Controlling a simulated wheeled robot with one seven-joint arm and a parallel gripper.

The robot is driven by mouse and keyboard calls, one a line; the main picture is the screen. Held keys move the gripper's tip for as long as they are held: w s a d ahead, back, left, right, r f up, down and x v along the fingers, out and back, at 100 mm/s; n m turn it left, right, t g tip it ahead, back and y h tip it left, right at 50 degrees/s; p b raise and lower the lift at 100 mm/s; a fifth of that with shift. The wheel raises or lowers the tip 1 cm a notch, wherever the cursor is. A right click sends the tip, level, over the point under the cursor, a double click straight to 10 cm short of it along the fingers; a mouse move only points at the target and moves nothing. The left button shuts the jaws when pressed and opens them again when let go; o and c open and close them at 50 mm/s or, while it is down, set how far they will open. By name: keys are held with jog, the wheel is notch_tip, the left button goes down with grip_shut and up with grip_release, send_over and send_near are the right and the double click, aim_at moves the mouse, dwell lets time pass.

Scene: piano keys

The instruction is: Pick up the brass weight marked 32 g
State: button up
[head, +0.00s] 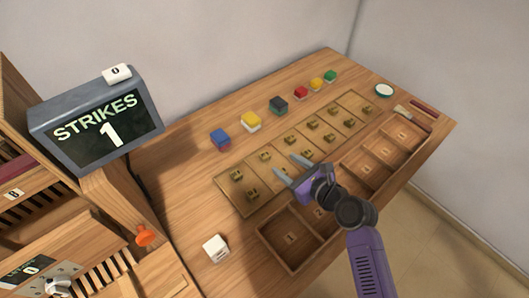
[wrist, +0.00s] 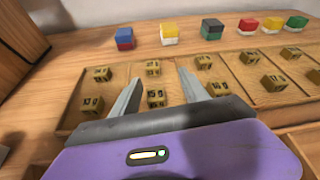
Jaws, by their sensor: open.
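Several small brass weights sit in pairs in a shallow wooden tray (head: 228,203) on the desk. Their stamped numbers are too small and blurred to read surely, so I cannot tell which one is marked 32 g. My gripper (head: 285,166) is open and empty, low over the tray's front left part. In the wrist view my gripper's fingers (wrist: 160,78) point forward, with a rear brass weight (wrist: 153,68) and a front brass weight (wrist: 156,98) showing between them. Another pair, with its front weight (wrist: 92,104), lies left of the fingers; more lie to the right.
Behind the tray stand a blue-red block (head: 220,139), a yellow-white block (head: 251,121), a dark block (head: 278,105) and smaller coloured blocks. Numbered compartments (head: 290,238) lie in front. A white cube (head: 215,248) and a STRIKES display (head: 97,118) reading 1 are left.

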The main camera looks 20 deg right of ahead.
aim_at(267, 158)
jog(key=shift+s+a+f+m, duration=0.1)
jog(key=shift+a+f+m, duration=0.15)
jog(key=shift+m, duration=0.45)
jog(key=shift+x, duration=1.15)
jog(key=shift+a+x, duration=0.25)
jog(key=shift+x, duration=1.1)
jog(key=shift+a+x, duration=0.25)
jog(key=shift+x, duration=1.05)
jog(key=shift+s, duration=0.1)
grip_shut()
